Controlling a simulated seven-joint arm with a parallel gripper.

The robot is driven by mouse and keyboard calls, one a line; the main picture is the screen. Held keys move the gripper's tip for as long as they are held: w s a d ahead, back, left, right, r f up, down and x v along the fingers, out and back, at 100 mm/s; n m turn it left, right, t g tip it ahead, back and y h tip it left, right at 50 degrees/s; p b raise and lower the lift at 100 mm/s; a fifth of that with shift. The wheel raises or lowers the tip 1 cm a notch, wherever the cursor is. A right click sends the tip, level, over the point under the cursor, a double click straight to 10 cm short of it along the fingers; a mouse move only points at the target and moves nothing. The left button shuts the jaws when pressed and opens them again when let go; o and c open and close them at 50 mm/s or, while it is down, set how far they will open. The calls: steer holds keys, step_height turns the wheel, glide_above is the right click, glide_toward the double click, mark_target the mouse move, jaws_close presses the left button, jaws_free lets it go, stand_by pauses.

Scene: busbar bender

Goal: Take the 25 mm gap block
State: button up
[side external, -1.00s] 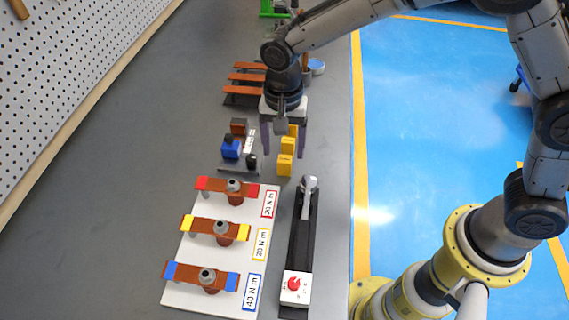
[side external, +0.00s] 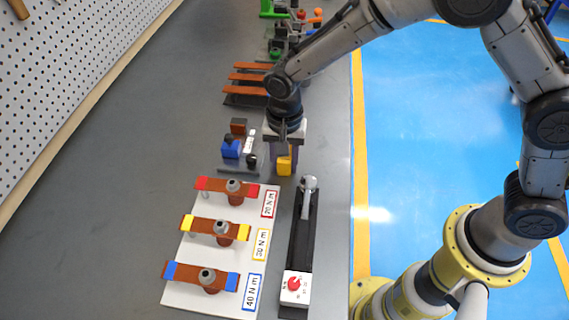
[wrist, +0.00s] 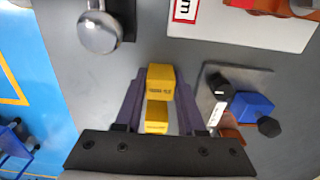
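Yellow gap blocks stand in a row on the bench. In the side view one yellow block (side external: 284,165) shows just below my gripper (side external: 284,155); my fingers cover the others. In the wrist view a yellow block with dark lettering (wrist: 160,82) and another yellow block (wrist: 156,117) lie between my two purple fingers. The lettering is too small to read, so I cannot tell which is 25 mm. My gripper (wrist: 158,100) is down at the row, fingers one on each side. Whether the fingers touch a block is not clear.
A small stand with a blue block (side external: 231,148) and a black knob is left of the row. The white board (side external: 180,290) with copper bars and the black lever tool (side external: 299,240) lie nearer the camera. Brown bars (side external: 245,78) are behind. Bare bench lies far left.

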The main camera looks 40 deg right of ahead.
jaws_close()
steer(key=shift+r, duration=0.15)
